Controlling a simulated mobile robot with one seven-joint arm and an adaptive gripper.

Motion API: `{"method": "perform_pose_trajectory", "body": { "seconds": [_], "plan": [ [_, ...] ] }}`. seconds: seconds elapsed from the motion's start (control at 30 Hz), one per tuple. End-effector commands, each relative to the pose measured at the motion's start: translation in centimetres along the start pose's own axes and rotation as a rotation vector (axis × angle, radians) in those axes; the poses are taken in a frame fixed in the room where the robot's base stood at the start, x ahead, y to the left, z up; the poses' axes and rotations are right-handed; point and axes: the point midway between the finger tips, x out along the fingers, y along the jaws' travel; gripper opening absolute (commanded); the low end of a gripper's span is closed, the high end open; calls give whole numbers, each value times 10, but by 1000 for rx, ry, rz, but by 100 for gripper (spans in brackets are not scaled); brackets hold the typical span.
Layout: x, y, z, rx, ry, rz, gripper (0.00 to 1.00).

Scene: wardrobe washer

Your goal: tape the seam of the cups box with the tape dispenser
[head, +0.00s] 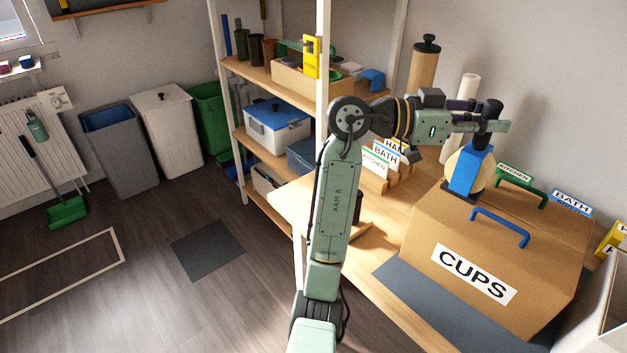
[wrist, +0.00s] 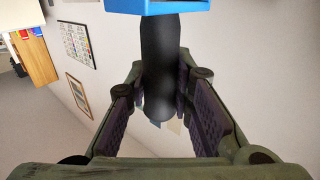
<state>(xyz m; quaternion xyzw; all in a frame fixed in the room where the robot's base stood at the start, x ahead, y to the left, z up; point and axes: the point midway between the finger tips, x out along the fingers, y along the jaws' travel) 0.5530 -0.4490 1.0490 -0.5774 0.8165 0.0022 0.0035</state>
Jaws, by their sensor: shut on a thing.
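The cups box (head: 477,270) is a brown cardboard carton labelled CUPS, closed, on a dark mat on the wooden bench in the head view. The tape dispenser (head: 468,172) is blue with a tan tape roll and a black handle. It stands upright at the left end of the box top, its dark lower end at or very near the cardboard; contact is unclear. In the wrist view the black handle (wrist: 160,65) sits between my fingers. No tape strip is clearly visible on the seam.
A blue handle (head: 500,227) and a green handle (head: 522,187) show at the box top. KITCHEN and BATH cards stand behind it. A white bin (head: 606,310) is close at the right.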

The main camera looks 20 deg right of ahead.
Motion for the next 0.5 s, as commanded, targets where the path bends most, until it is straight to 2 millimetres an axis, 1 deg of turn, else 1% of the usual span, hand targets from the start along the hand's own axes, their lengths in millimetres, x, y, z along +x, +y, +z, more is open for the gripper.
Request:
{"method": "perform_pose_trajectory", "body": {
  "seconds": [0.27, 0.5],
  "plan": [
    [1, 1, -1, 0, 1, 1, 0],
    [9, 9, 0, 1, 1, 1, 0]
  ]
}}
